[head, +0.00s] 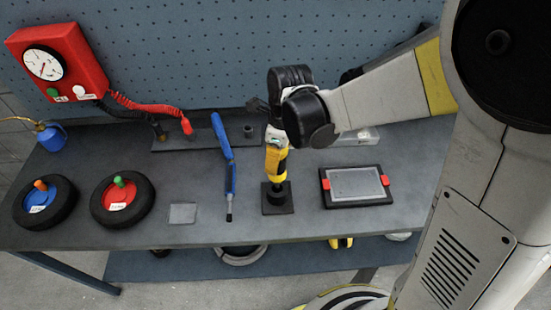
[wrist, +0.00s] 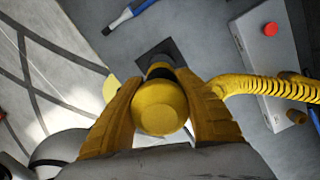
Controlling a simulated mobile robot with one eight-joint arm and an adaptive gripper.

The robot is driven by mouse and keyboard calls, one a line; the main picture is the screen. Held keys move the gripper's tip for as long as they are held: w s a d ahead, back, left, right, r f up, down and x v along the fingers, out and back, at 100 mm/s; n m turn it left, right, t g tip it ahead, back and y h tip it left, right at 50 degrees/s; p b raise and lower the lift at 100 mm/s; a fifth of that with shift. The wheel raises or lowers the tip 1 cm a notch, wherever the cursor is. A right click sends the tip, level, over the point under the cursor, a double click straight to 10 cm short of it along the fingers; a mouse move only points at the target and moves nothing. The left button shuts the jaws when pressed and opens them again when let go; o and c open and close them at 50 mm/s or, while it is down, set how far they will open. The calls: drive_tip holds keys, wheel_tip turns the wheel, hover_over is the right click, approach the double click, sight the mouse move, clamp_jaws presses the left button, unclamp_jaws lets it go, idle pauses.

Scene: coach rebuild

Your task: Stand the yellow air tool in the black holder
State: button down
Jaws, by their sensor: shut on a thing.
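The yellow air tool (head: 275,163) is upright above the black holder (head: 278,203) on the bench in the head view. Its lower end is at the holder's opening; I cannot tell how deep it sits. In the wrist view the tool's round yellow end (wrist: 160,107) fills the space between the fingers, and part of the holder's dark base (wrist: 150,52) shows beyond it. My gripper (wrist: 163,100) is shut on the tool, with one finger on each side. In the head view my wrist hides the tool's top.
A blue tool (head: 224,150) lies left of the holder, and a tray with red clips (head: 356,201) stands to its right. Two wheels, one blue (head: 40,202) and one red (head: 121,205), lie at the left. A yellow coiled hose (wrist: 265,87) runs right from the tool.

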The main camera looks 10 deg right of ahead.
drive_tip(key=shift+f+b, duration=2.5)
drive_tip(key=shift+f, duration=0.4)
drive_tip(key=c, duration=0.9)
unclamp_jaws()
drive_tip(key=shift+o, duration=0.2)
drive_tip(key=shift+r, duration=0.15)
drive_tip(key=r, duration=0.4)
drive_tip(key=d+r, duration=0.1)
drive_tip(key=r, duration=0.6)
drive_tip(key=shift+s+d+r, duration=0.15)
drive_tip(key=shift+s+r, duration=0.15)
drive_tip(key=shift+r, duration=0.1)
drive_tip(key=s+d+f+n+t+b, duration=0.2)
drive_tip(key=s+d+n, duration=0.3)
drive_tip(key=n, duration=0.6)
drive_tip(key=s+d+f+n+t+h+b, duration=0.1)
drive_tip(key=s+d+f+n+t+b, duration=0.1)
drive_tip(key=s+d+n+t+b, duration=0.2)
drive_tip(key=s+d+n+b, duration=0.1)
drive_tip(key=d+n, duration=0.2)
drive_tip(key=n, duration=0.4)
drive_tip(key=shift+s+d+f+n, duration=0.2)
drive_tip(key=shift+d+n, duration=0.1)
